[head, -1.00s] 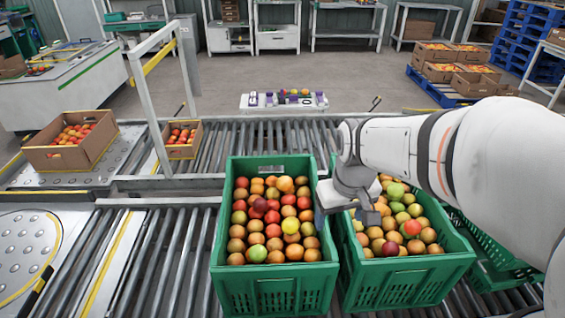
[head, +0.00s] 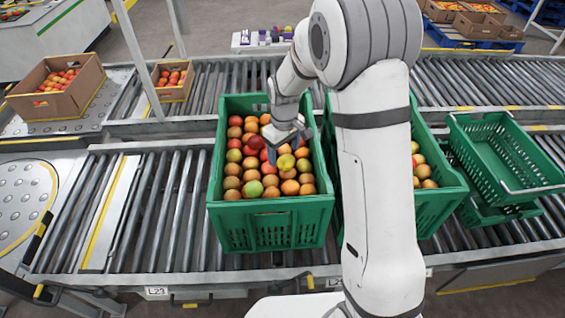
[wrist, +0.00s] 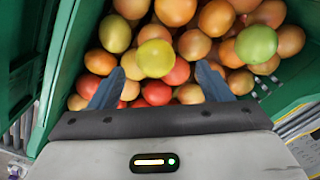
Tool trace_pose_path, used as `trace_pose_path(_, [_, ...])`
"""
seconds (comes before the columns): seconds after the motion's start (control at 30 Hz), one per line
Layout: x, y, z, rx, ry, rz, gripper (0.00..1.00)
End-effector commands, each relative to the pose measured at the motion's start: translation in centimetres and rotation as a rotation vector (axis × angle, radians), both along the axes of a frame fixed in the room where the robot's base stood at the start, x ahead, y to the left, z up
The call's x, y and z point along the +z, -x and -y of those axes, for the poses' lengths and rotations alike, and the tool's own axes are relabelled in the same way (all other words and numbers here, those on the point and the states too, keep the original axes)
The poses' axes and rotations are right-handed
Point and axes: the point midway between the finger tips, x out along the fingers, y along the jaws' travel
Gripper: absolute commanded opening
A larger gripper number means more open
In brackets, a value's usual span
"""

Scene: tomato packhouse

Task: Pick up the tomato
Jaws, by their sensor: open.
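Many tomatoes, mostly red and orange with a few green and yellow, fill the left green crate (head: 268,222). My gripper (head: 286,147) is over this crate, pointing down at the fruit. In the wrist view, its two blue-grey fingers (wrist: 162,78) are apart. A yellow tomato (wrist: 155,58) lies in line with the gap between the fingertips, and nothing is held. Red tomatoes (wrist: 157,92) show between the fingers. A green tomato (wrist: 256,43) lies to the right by the crate wall. The yellow tomato also shows in the head view (head: 286,162). Which tomato is meant cannot be told.
A second green crate (head: 437,208) with tomatoes stands close on the right, partly hidden by my arm. Empty green crates (head: 497,160) are farther right. Cardboard boxes of tomatoes (head: 60,100) stand at the left. The roller conveyor (head: 165,215) left of the crates is clear.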

Motion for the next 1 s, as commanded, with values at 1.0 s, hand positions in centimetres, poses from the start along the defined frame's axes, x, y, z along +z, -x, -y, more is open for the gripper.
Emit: trace_pose_path(1.0, [-4.4, -0.6, 0.4, -0.004, 0.000, 0.000, 0.36])
